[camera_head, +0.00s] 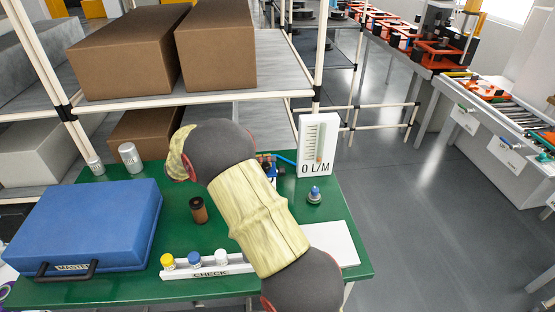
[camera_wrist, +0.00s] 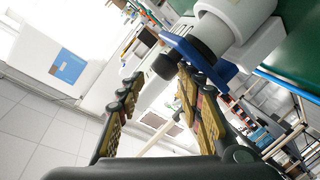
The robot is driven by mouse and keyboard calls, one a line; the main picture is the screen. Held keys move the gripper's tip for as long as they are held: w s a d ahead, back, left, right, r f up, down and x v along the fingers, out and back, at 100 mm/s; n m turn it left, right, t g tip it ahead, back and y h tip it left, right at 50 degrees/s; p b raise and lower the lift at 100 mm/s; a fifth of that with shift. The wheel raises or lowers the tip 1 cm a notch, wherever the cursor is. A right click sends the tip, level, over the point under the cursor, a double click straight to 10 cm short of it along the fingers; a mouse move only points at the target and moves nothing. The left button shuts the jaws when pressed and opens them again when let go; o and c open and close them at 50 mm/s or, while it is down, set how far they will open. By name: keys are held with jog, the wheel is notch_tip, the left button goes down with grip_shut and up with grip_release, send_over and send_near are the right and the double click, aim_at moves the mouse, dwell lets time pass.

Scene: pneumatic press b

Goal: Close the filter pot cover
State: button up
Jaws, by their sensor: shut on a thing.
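In the wrist view, a blue bracket (camera_wrist: 222,72) carries a white cylinder (camera_wrist: 236,14) and a black round cap (camera_wrist: 163,67). The cap lies between the fingertips of my gripper (camera_wrist: 160,80). My gripper is shut on this black cap, which looks like the filter pot cover; its exact seating cannot be told. In the head view, my arm hides my gripper and most of the blue unit (camera_head: 267,165), which shows just behind the arm at the back of the green table.
The green table (camera_head: 185,235) holds a blue case (camera_head: 85,225), a brown pot (camera_head: 198,210), a check rack (camera_head: 205,271) with small capped bottles, a flow gauge (camera_head: 318,145) and a small blue-topped fitting (camera_head: 314,196). Cardboard boxes (camera_head: 130,50) stand on the shelf behind.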

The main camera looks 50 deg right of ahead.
jog(key=v, duration=0.7)
jog(key=shift+a, duration=0.35)
jog(key=shift+r, duration=0.1)
